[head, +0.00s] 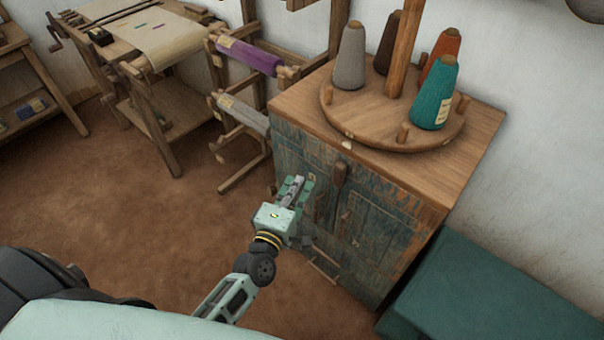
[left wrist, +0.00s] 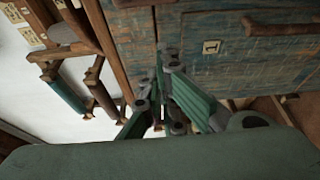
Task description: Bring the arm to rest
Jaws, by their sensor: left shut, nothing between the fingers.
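My left gripper (head: 294,190) is in front of the worn blue wooden cabinet (head: 385,235) in the head view, near its left door. Its green fingers are shut with nothing between them. In the left wrist view the shut fingers (left wrist: 160,85) show against the cabinet's lower front (left wrist: 250,65). I cannot tell whether the fingertips touch the cabinet. My left arm reaches in from the bottom of the head view. My right gripper is not in view.
On the cabinet stands a round wooden turntable (head: 375,135) with a grey cone (head: 350,57), a teal cone (head: 433,95) and other cones. A rack with a purple roll (head: 248,55) stands left. A teal box (head: 480,290) is at right. Brown floor (head: 120,220) is clear at left.

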